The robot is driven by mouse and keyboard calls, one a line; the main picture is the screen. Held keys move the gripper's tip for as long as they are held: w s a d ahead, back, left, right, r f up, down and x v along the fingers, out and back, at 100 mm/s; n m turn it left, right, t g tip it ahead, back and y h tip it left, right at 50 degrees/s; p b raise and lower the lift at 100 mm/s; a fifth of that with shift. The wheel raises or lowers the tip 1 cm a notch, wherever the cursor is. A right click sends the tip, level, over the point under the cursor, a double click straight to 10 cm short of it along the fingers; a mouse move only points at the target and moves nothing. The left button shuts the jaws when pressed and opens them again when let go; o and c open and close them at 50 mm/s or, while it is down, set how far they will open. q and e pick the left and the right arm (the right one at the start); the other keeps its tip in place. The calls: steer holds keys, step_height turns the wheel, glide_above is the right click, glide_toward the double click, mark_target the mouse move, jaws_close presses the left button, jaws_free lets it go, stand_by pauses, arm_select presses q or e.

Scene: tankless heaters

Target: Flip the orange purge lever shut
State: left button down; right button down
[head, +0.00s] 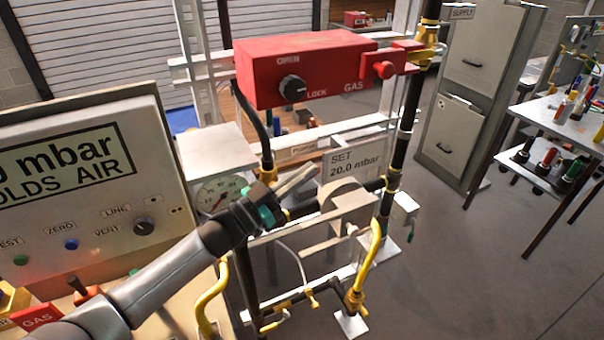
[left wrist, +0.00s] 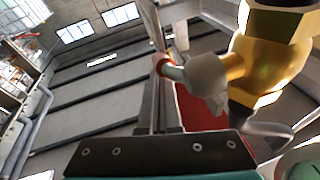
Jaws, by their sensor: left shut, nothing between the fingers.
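My left gripper (head: 312,172) reaches in from the lower left in the head view. Its pale fingers are shut and empty, close to the pipework just left of the white "SET 20.0 mbar" plate (head: 355,165). A small sign that seems to read "PURGE" (head: 303,149) is on the white rail behind the fingers. I cannot make out the orange purge lever in the head view; the gripper may hide it. In the left wrist view, a brass fitting (left wrist: 262,60) with a rounded grey part stands right of the fingers. A small orange-red piece (left wrist: 160,63) shows beside them; I cannot tell whether it is the lever. My right gripper is out of view.
A red box (head: 310,70) with an OPEN/LOCK knob (head: 293,88) hangs above the gripper. A round gauge (head: 220,193) is left of it. A control panel (head: 80,190) fills the left side. Yellow pipes (head: 365,265) stand below right.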

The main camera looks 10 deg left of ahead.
arm_select(q)
steer(key=shift+a, duration=0.1)
steer(key=b+v, duration=0.2)
steer(key=v, duration=1.3)
